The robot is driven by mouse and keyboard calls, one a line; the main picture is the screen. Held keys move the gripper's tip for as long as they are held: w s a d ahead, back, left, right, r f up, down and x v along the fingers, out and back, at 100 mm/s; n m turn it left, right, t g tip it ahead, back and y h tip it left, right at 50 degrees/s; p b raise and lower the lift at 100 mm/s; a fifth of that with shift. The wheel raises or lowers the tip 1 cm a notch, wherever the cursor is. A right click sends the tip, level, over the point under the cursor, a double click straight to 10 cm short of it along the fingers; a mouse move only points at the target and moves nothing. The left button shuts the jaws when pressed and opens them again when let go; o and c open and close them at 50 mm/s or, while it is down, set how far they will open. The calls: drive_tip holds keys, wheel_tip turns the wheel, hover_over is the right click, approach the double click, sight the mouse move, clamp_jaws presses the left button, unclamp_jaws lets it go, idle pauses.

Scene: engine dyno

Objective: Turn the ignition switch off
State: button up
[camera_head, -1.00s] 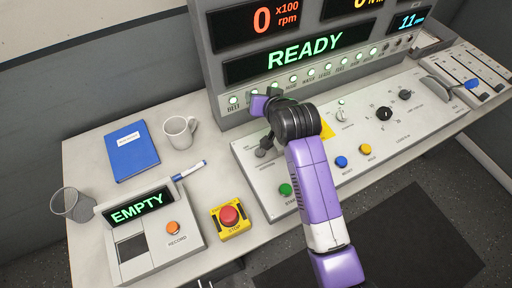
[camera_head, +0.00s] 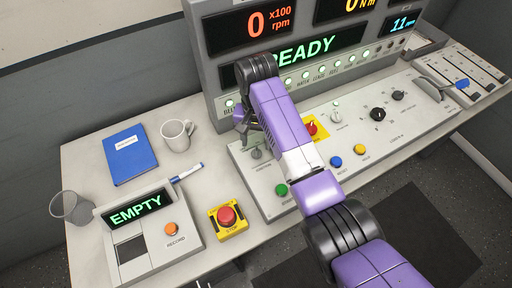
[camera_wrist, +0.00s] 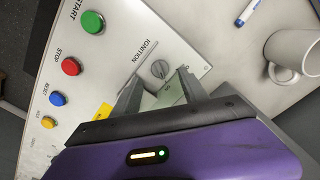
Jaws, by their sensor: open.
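The ignition switch (camera_wrist: 160,68) is a small round grey knob on the light control panel, beside the word IGNITION in the wrist view. It also shows in the head view (camera_head: 257,153), just below my gripper (camera_head: 243,128). In the wrist view my gripper (camera_wrist: 162,84) is open and empty. Its two fingers point at the panel, and the knob appears just beyond and between their tips. I see no clear contact with the knob. The knob's exact pointer angle is hard to read.
The green START button (camera_wrist: 92,22), red STOP button (camera_wrist: 71,66) and blue RESET button (camera_wrist: 56,98) lie near the switch. A READY display (camera_head: 306,48) rises behind.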

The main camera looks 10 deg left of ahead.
sight(257, 152)
drive_tip(key=shift+f, duration=2.4)
clamp_jaws()
